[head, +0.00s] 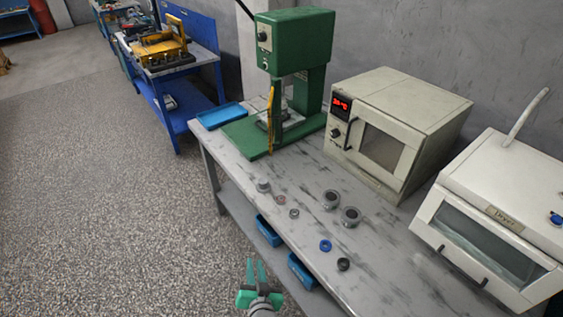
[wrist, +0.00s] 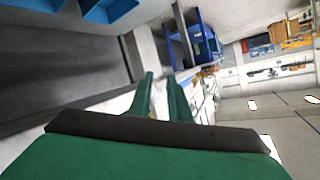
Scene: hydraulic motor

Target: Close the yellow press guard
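The green press (head: 291,42) stands at the back of the grey workbench. Its yellow guard (head: 271,104) shows as a narrow upright strip, seen nearly edge-on, at the front left of the press opening. The press opening behind it is partly visible. My gripper (head: 256,271) is low in the head view, in front of the bench's near edge and well away from the guard. Its two green fingers also show in the wrist view (wrist: 160,92), apart with a gap between them and nothing held. The guard cannot be made out in the wrist view.
An oven (head: 400,125) and a dryer (head: 487,215) stand right of the press. Several small rings and round parts lie on the workbench (head: 235,152) in front. A blue tray (head: 221,116) lies left of the press. The floor (head: 100,190) at left is clear.

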